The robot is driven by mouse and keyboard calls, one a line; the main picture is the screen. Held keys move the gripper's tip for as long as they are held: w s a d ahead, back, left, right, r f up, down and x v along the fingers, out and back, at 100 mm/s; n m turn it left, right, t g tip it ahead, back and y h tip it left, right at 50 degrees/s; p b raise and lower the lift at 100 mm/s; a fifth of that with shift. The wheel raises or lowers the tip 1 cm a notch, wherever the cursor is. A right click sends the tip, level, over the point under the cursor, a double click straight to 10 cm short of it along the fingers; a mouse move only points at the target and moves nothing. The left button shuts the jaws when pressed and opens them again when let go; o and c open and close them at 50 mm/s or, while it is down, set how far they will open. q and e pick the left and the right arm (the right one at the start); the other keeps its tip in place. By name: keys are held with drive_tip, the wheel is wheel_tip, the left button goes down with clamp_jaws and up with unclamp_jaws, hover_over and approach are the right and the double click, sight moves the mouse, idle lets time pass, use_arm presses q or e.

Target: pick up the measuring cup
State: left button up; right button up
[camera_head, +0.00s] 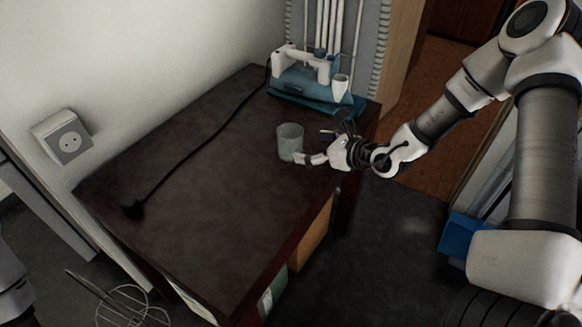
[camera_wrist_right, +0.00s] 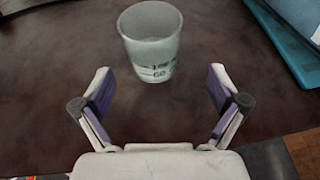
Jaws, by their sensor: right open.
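The measuring cup (camera_head: 290,142) is a small, translucent, pale cup standing upright on the dark table near its right side. In the right wrist view the cup (camera_wrist_right: 151,42) shows dark measuring marks and looks empty. My right gripper (camera_head: 312,147) comes in from the right, low over the table, beside the cup. In the right wrist view its two purple-padded fingers (camera_wrist_right: 162,85) are spread wide, with the cup ahead of them and roughly centred. Nothing is between the pads. My left gripper is not in view; only a part of my left arm shows at the left edge.
A blue-and-white device (camera_head: 312,82) with upright tubes stands at the back of the table (camera_head: 205,215). A black cable (camera_head: 190,150) runs across to a plug at the left. The table's front is clear. A wall socket (camera_head: 68,142) is at the left.

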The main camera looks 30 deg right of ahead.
sight(288, 144)
drive_tip(key=x, duration=0.5)
drive_tip(key=b+x, duration=0.1)
drive_tip(key=x, duration=0.1)
drive_tip(key=shift+w+a, duration=0.1)
drive_tip(key=shift+a, duration=0.35)
drive_tip(key=shift+c, duration=0.7)
drive_tip(key=c, duration=1.2)
